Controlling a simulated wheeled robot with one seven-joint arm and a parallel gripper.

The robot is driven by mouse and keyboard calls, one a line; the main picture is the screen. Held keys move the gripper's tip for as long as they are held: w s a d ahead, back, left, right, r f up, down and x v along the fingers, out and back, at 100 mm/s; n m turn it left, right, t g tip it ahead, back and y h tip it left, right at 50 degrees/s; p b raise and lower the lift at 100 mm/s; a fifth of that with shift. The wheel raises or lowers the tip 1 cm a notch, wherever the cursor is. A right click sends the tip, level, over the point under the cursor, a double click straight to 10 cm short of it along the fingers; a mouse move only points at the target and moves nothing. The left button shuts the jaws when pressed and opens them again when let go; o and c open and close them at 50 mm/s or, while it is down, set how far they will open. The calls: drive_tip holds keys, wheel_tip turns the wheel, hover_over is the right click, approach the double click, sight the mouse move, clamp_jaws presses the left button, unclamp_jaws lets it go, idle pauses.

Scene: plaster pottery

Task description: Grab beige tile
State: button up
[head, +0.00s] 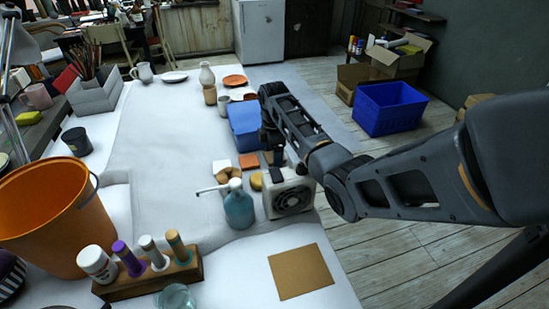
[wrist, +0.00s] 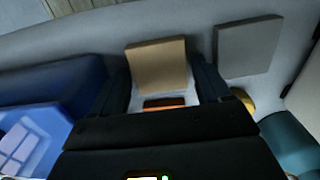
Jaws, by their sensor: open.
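The beige tile (wrist: 157,64) lies flat on the white table in the wrist view, just ahead of and between the two fingers of my gripper (wrist: 160,80). The fingers are apart and I see no contact with the tile. An orange tile (wrist: 163,102) shows partly in the gap behind it, and a grey tile (wrist: 248,47) lies to its right. In the head view my gripper (head: 271,150) points down beside the orange tile (head: 249,161), behind the white fan box (head: 289,194). The arm and the box hide most of the beige tile there.
A blue bin (head: 244,124) stands close behind my gripper and shows at left in the wrist view. A teal bottle (head: 238,207) and a white tile (head: 222,166) are nearby. A brown square (head: 300,271) lies at the front. The middle left of the table is clear.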

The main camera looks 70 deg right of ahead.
drive_tip(key=c, duration=0.9)
drive_tip(key=shift+o, duration=0.2)
drive_tip(key=shift+r, duration=0.1)
